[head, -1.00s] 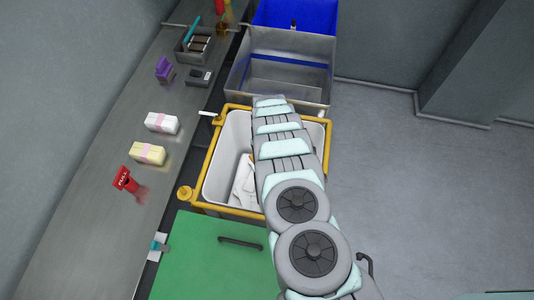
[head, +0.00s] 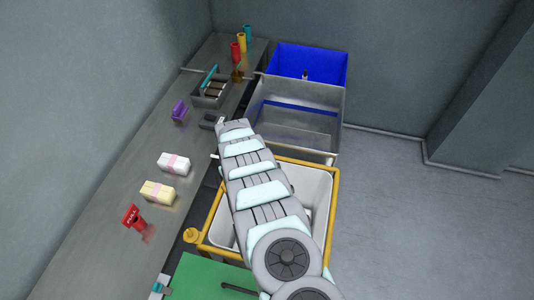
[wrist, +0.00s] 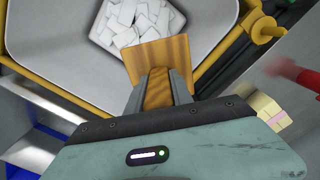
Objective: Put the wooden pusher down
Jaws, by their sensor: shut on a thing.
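The wooden pusher (wrist: 160,62) shows in the wrist view as a flat brown wooden plate with a narrower wooden grip. My gripper (wrist: 157,78) is shut on that grip, with one grey finger on each side. The plate points away from my wrist and appears in front of the white-lined bin in that view. In the head view my own arm hides the gripper and the pusher.
The yellow-framed bin (head: 325,190) holds white scraps (wrist: 130,22). Left of it runs a grey counter (head: 110,200) with a white pack (head: 173,163), a yellow pack (head: 157,192), a red tool (head: 132,217), a purple item (head: 179,111) and a caddy (head: 210,92). Blue and grey crates (head: 300,120) stand behind.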

